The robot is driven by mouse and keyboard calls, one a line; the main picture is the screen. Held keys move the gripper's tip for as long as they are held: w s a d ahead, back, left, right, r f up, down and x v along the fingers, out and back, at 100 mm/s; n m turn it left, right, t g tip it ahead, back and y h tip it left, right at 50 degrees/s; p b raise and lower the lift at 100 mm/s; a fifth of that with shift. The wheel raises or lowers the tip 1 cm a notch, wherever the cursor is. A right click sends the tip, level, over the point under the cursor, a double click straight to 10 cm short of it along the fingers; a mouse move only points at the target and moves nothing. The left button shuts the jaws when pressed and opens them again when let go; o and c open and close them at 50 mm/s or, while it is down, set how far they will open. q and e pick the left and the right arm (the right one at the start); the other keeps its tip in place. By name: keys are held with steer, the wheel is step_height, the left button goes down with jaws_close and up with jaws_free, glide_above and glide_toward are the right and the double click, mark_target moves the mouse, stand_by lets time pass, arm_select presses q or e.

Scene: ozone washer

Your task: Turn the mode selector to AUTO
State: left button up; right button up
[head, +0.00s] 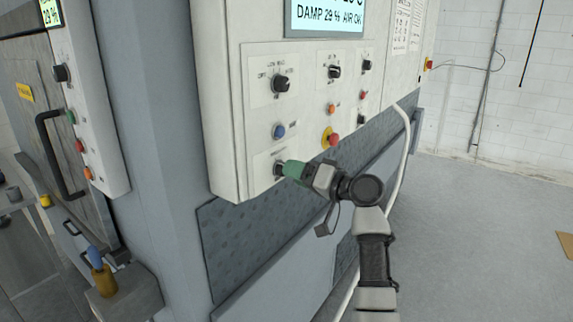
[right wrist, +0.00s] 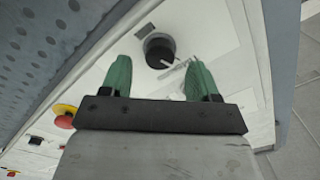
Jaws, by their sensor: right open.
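A dark round knob (head: 280,169) sits on the lower left plate of the white control panel. In the head view my right gripper (head: 290,169) partly covers it, and its small label is too small to read. In the right wrist view the knob (right wrist: 159,49) lies just beyond and between the green fingertips of my open right gripper (right wrist: 160,68). A gap shows on both sides of the knob, and the fingers do not grip it. I cannot tell for sure which dial is the mode selector. My left gripper is not in view.
Above are a black dial (head: 281,84), a blue button (head: 279,131) and a red mushroom button (head: 332,138) with a yellow collar. A display (head: 327,15) tops the panel. A white hose (head: 403,150) hangs at its right. Open floor (head: 490,230) lies to the right.

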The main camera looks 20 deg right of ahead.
steer(key=shift+p+x, duration=0.35)
steer(key=shift+x, duration=1.2)
